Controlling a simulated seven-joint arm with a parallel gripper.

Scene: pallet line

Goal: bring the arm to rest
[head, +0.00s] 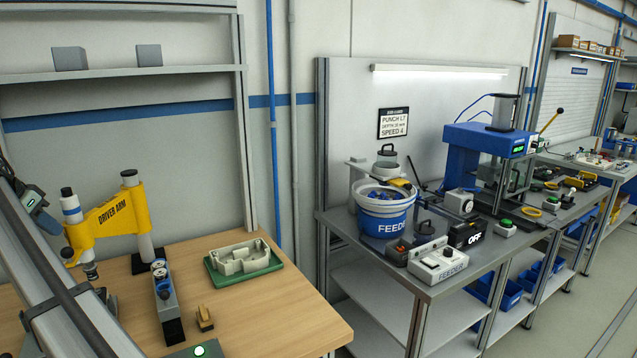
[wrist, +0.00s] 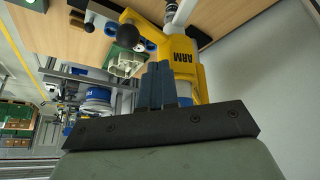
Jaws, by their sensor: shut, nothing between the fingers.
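My gripper (wrist: 162,68) shows in the wrist view as two dark blue fingers pressed together, empty, in front of a black mounting bar. The yellow driver arm (head: 107,218) stands on the wooden bench at the left in the head view. In the wrist view, the driver arm (wrist: 182,60) is just behind and right of my fingers; I cannot tell the gap.
A pale fixture on a green base (head: 243,261) lies on the wooden bench (head: 262,318), whose front right is clear. A grey metal bench right of it carries a blue and white feeder bucket (head: 384,222), a feeder control box (head: 437,261) and a blue press (head: 484,141).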

